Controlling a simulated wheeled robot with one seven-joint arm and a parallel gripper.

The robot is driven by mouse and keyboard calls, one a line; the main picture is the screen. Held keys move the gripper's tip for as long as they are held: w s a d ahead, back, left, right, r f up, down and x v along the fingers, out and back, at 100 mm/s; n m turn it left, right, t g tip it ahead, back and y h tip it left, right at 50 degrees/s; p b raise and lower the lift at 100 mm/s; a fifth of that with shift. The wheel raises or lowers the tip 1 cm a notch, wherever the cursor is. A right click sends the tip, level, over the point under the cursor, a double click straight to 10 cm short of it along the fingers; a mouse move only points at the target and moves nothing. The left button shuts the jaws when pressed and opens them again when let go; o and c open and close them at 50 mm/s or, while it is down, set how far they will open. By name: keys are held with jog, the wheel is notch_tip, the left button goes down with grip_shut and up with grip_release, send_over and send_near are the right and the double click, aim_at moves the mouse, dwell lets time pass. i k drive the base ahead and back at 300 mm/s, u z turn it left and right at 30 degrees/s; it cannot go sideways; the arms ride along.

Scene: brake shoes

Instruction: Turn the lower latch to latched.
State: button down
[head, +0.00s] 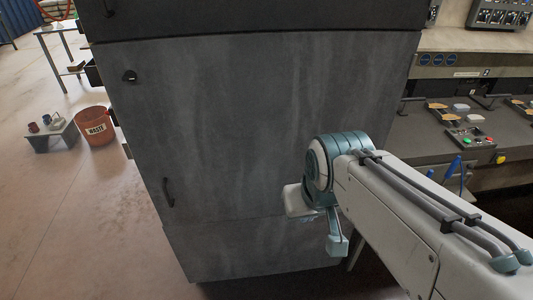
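A large grey cabinet (250,130) fills the middle of the head view. A small dark latch-like fitting (129,76) sits near the upper left corner of its lower door. It looks like the lower latch, but its turned position is too small to tell. A dark curved handle (168,192) is lower on the same door's left side. My arm reaches in from the lower right. My gripper (338,246) is in front of the cabinet's lower right, well right of the handle and the fitting. Its fingers are not clear enough to tell open or shut.
An orange waste bin (96,127) and a low grey stand (52,136) with small items are on the floor at left. A workbench (430,150) with parts and a button box (470,138) is at right. Floor left of the cabinet's front is clear.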

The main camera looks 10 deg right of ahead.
aim_at(129, 75)
jog(key=u, duration=0.6)
jog(key=i, duration=0.55)
jog(key=u, duration=1.05)
